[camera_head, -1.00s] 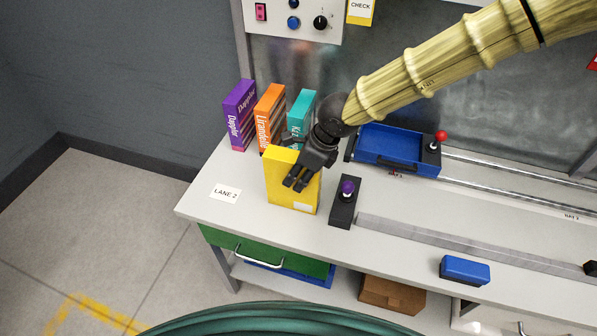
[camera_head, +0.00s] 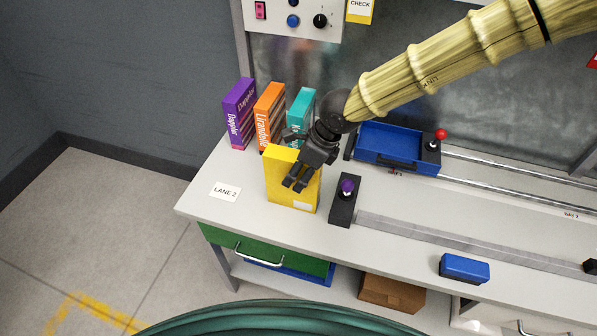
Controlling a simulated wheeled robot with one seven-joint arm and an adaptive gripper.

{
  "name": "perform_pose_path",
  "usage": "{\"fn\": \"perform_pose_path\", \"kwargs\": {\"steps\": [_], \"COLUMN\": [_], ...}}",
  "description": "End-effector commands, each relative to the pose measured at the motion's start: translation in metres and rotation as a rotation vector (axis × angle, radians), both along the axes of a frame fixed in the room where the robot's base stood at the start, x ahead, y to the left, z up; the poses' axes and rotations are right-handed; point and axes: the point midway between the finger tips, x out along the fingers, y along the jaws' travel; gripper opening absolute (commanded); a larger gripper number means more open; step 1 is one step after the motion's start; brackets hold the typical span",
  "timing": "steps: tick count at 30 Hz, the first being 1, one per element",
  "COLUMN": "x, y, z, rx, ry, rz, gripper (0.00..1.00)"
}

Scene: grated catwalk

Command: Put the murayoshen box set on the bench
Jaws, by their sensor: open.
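Several boxes stand upright at the left end of the bench (camera_head: 236,213): a purple box (camera_head: 238,115) with a "Dapplar"-like name, an orange box (camera_head: 268,115) reading roughly "Lirandelle", a teal box (camera_head: 301,106) partly hidden by my gripper, and a yellow box (camera_head: 281,178) in front of them. I cannot read the name murayoshen on any of them; the yellow box shows no readable name. My gripper (camera_head: 296,185) is open at the yellow box, its fingers overlapping the box's upper right part. I cannot tell whether they touch it.
A black block with a purple knob (camera_head: 343,204) stands just right of the yellow box. A blue tray (camera_head: 386,147) sits behind on rails, beside a red-knobbed lever (camera_head: 436,148). A blue block (camera_head: 464,269) lies near the front edge. A "LANE 2" label (camera_head: 225,192) marks clear bench at left.

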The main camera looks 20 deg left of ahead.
Motion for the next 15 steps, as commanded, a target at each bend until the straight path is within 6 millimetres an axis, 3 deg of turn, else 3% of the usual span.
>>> {"fn": "perform_pose_path", "kwargs": {"steps": [15], "x": [0.000], "y": [-0.026], "z": [0.064], "rx": [0.003], "ry": [-0.002], "rz": [-0.002], "gripper": [0.61]}}
